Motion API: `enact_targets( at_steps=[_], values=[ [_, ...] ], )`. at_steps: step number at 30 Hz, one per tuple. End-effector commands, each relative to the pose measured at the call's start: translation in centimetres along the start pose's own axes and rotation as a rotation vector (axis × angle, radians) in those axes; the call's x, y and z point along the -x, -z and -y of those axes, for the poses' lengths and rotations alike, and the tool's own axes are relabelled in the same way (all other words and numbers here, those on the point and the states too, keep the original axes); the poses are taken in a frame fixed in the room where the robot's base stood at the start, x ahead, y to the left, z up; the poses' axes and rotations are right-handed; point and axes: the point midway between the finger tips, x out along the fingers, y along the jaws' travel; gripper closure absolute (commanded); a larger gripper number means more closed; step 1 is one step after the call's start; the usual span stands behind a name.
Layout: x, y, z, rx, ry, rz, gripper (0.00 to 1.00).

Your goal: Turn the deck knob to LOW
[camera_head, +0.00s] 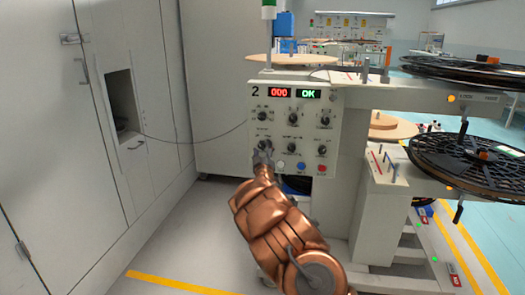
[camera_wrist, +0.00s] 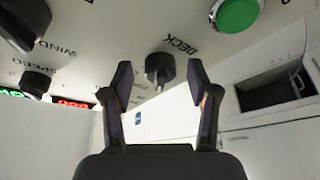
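The deck knob (camera_wrist: 159,68) is a dark round knob with a ridge, beside the printed word DECK on the pale panel in the wrist view, which shows the panel upside down. My gripper (camera_wrist: 160,80) is open, with one dark finger on each side of the knob and a visible gap on both sides. No contact shows. In the head view my gripper (camera_head: 262,157) is at the lower left of the station 2 control panel (camera_head: 277,122), largely covering the knob there. The LOW mark and the knob's exact setting are too small to read.
A green button (camera_wrist: 238,14) and other dark knobs (camera_wrist: 36,82) are near the fingers. The panel displays read 000 and OK (camera_head: 308,94). Black reels (camera_head: 468,165) stand at the right. A grey cabinet (camera_head: 105,110) with an open recess is at the left.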

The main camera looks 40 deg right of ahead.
Motion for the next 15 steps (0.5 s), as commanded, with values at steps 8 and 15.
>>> enact_targets(
  at_steps=[8,15],
  values=[
    [0.00,0.01,0.01,0.000,0.000,0.000,0.71],
    [0.00,0.02,0.01,0.000,0.000,0.000,0.96]
  ],
)
